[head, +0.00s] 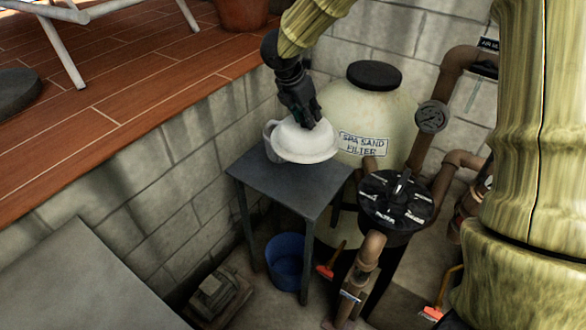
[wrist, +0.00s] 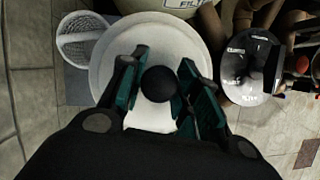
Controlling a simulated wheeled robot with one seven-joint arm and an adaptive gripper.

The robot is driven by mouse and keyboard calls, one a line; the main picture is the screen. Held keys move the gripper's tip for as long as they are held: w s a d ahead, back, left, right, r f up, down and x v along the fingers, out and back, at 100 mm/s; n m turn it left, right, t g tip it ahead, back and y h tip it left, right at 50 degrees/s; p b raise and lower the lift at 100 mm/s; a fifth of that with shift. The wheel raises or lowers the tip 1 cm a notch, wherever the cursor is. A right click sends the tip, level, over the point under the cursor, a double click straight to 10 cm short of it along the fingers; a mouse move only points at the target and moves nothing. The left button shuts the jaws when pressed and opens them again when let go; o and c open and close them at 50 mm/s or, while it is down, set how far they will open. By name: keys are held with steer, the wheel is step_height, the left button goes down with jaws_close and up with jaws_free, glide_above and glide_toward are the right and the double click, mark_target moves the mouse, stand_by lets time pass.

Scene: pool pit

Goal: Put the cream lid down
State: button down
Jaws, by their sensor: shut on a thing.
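The cream lid (head: 304,147) is a pale round disc with a raised middle. In the wrist view the lid (wrist: 112,62) fills the centre, with a dark round knob (wrist: 157,84) on it. My gripper (head: 312,122) comes down from above. Its fingers (wrist: 157,92) are on both sides of the knob and shut on it. The lid is over the back of the small grey table (head: 280,188); I cannot tell whether it touches the top. The lid hides much of the table in the wrist view.
A white strainer basket (wrist: 84,42) stands just left of the lid. The sand filter tank (head: 385,112) is close behind and right. A black-topped valve (head: 396,200) and brown pipes are to the right. A blue bucket (head: 287,262) is under the table. The table's front is clear.

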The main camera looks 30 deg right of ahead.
mark_target(308, 132)
steer(key=shift+w+a+f, duration=0.1)
steer(key=shift+w, duration=0.05)
steer(key=s+f, duration=0.1)
steer(key=s+f+p, duration=0.1)
steer(key=f, duration=0.1)
steer(key=s+f, duration=0.1)
steer(key=f, duration=0.1)
steer(key=shift+s+a+f, duration=0.1)
steer(key=shift+s+f, duration=0.05)
steer(key=shift+s, duration=0.05)
steer(key=f, duration=0.3)
steer(key=w+f+p, duration=0.1)
steer(key=f, duration=0.3)
steer(key=w+f+p, duration=0.1)
steer(key=f, duration=0.3)
steer(key=shift+w+f, duration=0.2)
steer(key=shift+w, duration=0.05)
steer(key=shift+s+f, duration=0.1)
steer(key=shift+s, duration=0.25)
steer(key=c, duration=1.1)
jaws_free()
steer(key=shift+w, duration=0.1)
steer(key=shift+o, duration=0.2)
